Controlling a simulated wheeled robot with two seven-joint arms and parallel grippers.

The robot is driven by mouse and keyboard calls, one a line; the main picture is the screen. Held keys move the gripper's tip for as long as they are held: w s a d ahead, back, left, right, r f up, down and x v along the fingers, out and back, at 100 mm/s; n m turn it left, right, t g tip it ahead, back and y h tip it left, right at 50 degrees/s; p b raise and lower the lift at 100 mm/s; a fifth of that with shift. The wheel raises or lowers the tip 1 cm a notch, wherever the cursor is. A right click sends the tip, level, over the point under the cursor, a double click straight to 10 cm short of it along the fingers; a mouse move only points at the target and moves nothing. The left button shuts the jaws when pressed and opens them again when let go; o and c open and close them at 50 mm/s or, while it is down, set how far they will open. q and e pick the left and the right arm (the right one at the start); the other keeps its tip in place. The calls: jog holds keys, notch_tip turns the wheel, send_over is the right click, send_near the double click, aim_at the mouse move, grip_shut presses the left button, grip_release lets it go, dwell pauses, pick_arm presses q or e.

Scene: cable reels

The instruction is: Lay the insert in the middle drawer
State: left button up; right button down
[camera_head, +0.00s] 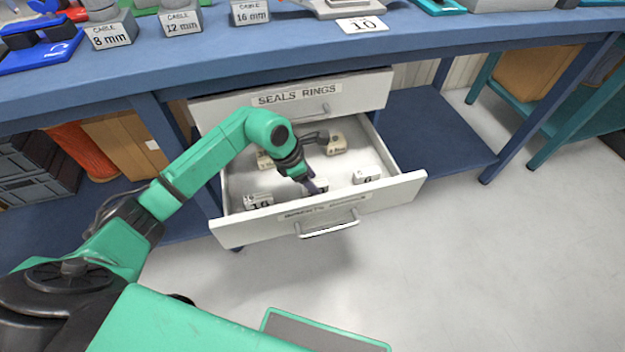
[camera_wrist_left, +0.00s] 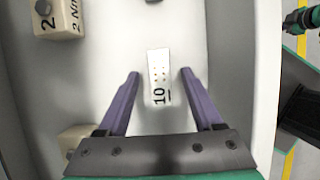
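The middle drawer (camera_head: 408,187) is pulled out of the bench, under a drawer labelled SEALS RINGS. My left gripper (camera_head: 312,187) reaches down inside it, near its front wall. In the left wrist view, my left gripper (camera_wrist_left: 160,74) is open, with its two purple fingers apart. A white insert marked 10 (camera_wrist_left: 159,70) lies between the fingers, with a gap on each side. It appears to rest on the drawer floor. In the head view, the gripper mostly hides this insert. My right gripper is not seen.
In the drawer, white blocks stand left (camera_head: 258,201) and right (camera_head: 367,174) of my gripper, and cream blocks (camera_head: 337,146) lie further back. The bench top (camera_head: 220,50) above holds several cable labels. The floor (camera_head: 480,270) on the right is clear.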

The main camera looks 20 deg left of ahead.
pick_arm(q)
jog(key=p+v, duration=0.1)
jog(key=v, duration=1.3)
jog(key=shift+r, duration=0.25)
